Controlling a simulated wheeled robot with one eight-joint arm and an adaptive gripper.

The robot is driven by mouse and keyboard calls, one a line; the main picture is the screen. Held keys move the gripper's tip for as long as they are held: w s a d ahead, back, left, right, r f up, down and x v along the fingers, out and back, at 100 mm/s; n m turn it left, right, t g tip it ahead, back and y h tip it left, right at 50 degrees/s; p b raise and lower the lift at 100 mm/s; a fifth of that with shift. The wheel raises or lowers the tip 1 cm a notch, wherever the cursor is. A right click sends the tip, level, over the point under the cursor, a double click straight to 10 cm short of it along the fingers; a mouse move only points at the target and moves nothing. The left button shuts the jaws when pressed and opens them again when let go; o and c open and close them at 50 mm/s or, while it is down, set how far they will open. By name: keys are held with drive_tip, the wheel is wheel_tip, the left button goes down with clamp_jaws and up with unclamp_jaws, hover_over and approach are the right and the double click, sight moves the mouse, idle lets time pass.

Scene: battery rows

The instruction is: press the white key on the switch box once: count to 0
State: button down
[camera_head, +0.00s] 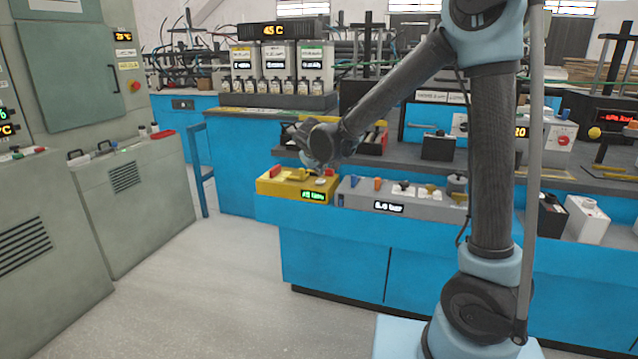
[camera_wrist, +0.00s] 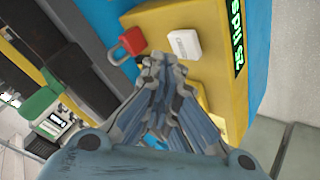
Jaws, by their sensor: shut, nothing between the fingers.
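A yellow box (camera_head: 268,187) sits on the front edge of the blue bench. It also fills the upper right of the wrist view (camera_wrist: 215,80). On it there is a white block-shaped key (camera_wrist: 185,44) beside a red padlock-like part (camera_wrist: 131,42). A dark display with green characters (camera_wrist: 237,35) is on its side; I cannot read it surely. My gripper (camera_wrist: 160,60) is shut and empty.
A grey box with knobs and a display (camera_head: 352,201) stands right beside the yellow box. A blue chair-like frame (camera_head: 200,165) is at left. The floor in front is clear.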

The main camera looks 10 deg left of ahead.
sight(318, 180)
drive_tip(key=shift+s+f, duration=0.1)
drive_tip(key=shift+f, duration=0.65)
idle(1.1)
idle(0.3)
drive_tip(key=shift+r, duration=0.8)
drive_tip(key=shift+r, duration=2.55)
